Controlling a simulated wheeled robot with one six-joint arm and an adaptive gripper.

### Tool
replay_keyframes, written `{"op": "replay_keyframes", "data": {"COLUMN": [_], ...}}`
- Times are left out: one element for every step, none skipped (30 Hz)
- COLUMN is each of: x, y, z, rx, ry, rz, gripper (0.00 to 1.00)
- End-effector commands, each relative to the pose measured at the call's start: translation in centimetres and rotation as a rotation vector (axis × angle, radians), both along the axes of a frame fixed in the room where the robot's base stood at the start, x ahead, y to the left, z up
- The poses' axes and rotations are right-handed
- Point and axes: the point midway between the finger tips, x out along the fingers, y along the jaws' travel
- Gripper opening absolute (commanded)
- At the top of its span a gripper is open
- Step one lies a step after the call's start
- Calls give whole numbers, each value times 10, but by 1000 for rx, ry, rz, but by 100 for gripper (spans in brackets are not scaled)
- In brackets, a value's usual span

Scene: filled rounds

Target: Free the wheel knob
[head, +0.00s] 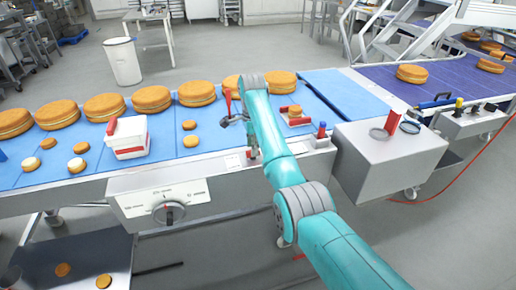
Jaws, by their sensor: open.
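A round dark knob (168,213) sits on the grey control panel (130,207) at the front of the conveyor, with printed marks around it. I cannot tell at this size whether anything is caught in it, or whether it is the wheel knob. My gripper (234,121) hangs over the blue belt, partly behind my teal arm, above and to the right of this knob and well apart from it. It is open, and I see nothing held in it. A red part shows close to it.
Large round cakes (152,99) line the far side of the blue belt (215,140), with several small ones nearer. A white box (128,140) with red parts stands on the belt. A grey cabinet (385,160) is to the right. A tray (75,265) is at lower left.

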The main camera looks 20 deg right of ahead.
Motion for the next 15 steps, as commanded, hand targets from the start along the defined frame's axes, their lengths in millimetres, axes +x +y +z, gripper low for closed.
{"op": "replay_keyframes", "data": {"x": [-1,-1,-1,-2,-2,-2,-2,-2,-2,-2,-2,-2,-2,-2,-2], "y": [3,4,6,7,7,8,8,9,9,9,9,9,9,9,9], "z": [-6,-8,-11,-13,-15,-17,-17,-18,-18,-18,-18,-18,-18,-18,-18], "rx": [0,0,0,0,0,0,0,0,0,0,0,0,0,0,0], "ry": [0,0,0,0,0,0,0,0,0,-1,-1,-1,-1,-1,-1], "rz": [0,0,0,-1,-1,-1,-1,-1,-1,-1,-1,-1,-1,-1,-1], "gripper": [46,46,46,46,46,46,46,46,46,46,46,46,46,46,46]}}
